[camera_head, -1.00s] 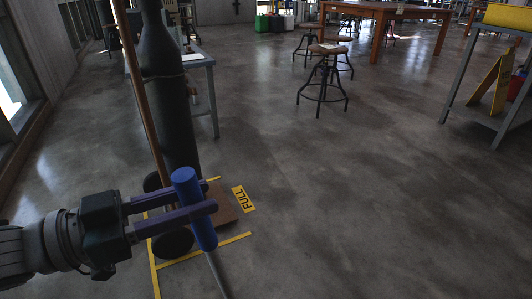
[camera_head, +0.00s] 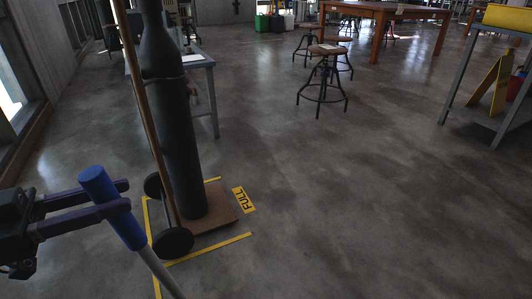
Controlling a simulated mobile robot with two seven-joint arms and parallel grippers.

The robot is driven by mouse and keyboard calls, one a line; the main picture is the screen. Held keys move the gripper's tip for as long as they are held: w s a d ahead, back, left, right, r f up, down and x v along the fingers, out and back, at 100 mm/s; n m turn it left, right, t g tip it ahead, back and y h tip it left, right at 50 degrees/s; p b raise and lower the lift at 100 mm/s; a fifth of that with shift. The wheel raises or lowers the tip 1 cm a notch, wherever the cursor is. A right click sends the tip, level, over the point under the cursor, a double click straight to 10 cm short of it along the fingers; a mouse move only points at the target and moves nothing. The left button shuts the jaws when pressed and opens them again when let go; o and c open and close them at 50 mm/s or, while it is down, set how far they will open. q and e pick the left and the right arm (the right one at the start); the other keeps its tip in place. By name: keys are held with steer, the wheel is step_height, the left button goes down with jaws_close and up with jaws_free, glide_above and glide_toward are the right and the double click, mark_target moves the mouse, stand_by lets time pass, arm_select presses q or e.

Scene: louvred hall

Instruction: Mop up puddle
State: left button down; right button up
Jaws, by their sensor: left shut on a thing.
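My left gripper (camera_head: 122,195) is at the lower left, its purple fingers shut around the blue grip (camera_head: 108,202) of a long-handled tool. A pale grey pole (camera_head: 160,272) runs down from the grip, tilted, and leaves the bottom of the picture. The tool's lower end is out of view, so I cannot tell if it is a mop. I cannot make out a puddle on the dark, glossy concrete floor (camera_head: 340,210). My right gripper is not in view.
A tall dark cylinder (camera_head: 180,120) stands on a wheeled trolley inside yellow floor tape marked FULL (camera_head: 243,199). Stools (camera_head: 325,75) and a wooden table (camera_head: 385,12) are behind. A grey bench (camera_head: 463,75) and yellow folding sign (camera_head: 490,85) are right. The middle floor is clear.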

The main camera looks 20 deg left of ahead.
arm_select(q)
steer(key=s+a+r+b, duration=0.1)
steer(key=s+a+r, duration=0.1)
steer(key=s+a, duration=0.3)
steer(key=shift+a+r, duration=0.4)
steer(key=shift+a, duration=1.25)
